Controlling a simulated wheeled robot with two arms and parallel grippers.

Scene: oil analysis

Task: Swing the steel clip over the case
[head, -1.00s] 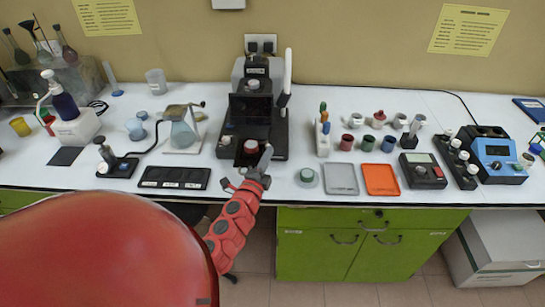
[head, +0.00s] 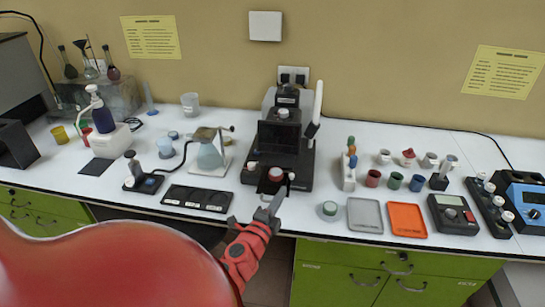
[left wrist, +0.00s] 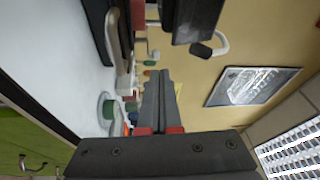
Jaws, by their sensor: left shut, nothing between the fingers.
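The black case of the bench instrument (head: 280,138) stands at the middle of the table. A white upright lever with a dark lower end (head: 318,100) is at its right side. I cannot tell for sure which part is the steel clip; a pale bent loop with a black end (left wrist: 221,43) shows by a dark block (left wrist: 192,18) in the left wrist view. My left gripper (head: 281,195) is shut and empty, just in front of the instrument's base, near a red-sided cup (head: 276,174). Its closed fingers (left wrist: 160,95) also show in the left wrist view. My right gripper is out of view.
A black pad (head: 197,198) lies left of the gripper. A small round dish (head: 329,210), a grey tray (head: 365,215) and an orange tray (head: 407,220) lie to the right. A rack with coloured tops (head: 349,170) stands right of the instrument.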

